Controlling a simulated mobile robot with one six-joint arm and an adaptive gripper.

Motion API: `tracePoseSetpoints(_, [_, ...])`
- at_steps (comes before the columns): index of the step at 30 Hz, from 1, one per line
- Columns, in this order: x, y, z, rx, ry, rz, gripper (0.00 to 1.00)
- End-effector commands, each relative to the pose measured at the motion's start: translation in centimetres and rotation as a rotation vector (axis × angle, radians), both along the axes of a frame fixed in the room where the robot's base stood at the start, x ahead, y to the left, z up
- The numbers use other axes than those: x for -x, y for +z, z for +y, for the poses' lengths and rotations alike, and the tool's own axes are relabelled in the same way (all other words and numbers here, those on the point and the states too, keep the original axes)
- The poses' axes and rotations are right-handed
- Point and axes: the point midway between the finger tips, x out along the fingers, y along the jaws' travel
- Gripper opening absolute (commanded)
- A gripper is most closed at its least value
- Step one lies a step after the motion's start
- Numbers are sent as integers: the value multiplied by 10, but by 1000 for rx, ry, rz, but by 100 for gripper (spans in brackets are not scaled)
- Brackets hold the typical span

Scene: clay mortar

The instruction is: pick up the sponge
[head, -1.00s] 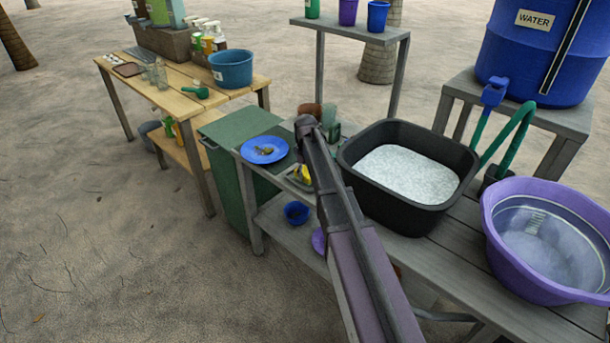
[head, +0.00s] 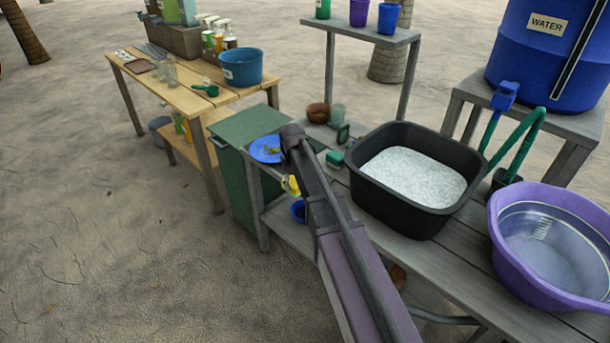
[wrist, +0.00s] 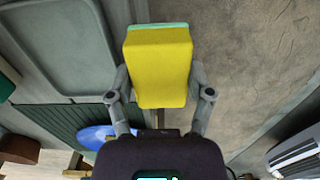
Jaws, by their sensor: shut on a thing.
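The sponge is a yellow block with a green layer on one face. In the wrist view the sponge (wrist: 158,70) sits between the two fingers of my gripper (wrist: 160,88), which is shut on its sides. In the head view a yellow part of the sponge (head: 291,185) shows just left of my arm, in front of the grey washing table (head: 470,265). My arm hides the rest of it and most of the gripper there.
A black tub (head: 390,205) with foamy water stands right of my arm, with a purple basin (head: 500,265) beyond. A blue plate (head: 264,148) lies left, partly behind my arm, near a green bin (head: 240,195). Bare sandy ground lies at left.

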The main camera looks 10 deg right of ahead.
Motion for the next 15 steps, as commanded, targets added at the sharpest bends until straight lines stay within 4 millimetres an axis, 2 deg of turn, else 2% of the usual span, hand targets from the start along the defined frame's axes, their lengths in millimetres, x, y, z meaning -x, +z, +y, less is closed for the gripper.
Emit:
tracePoseSetpoints(1, [10, 0, 10, 0, 4, 0, 35])
tracePoseSetpoints(6, [28, 0, 36, 0, 3, 0, 35])
tracePoseSetpoints(15, [46, 0, 63, 0, 1, 0, 35])
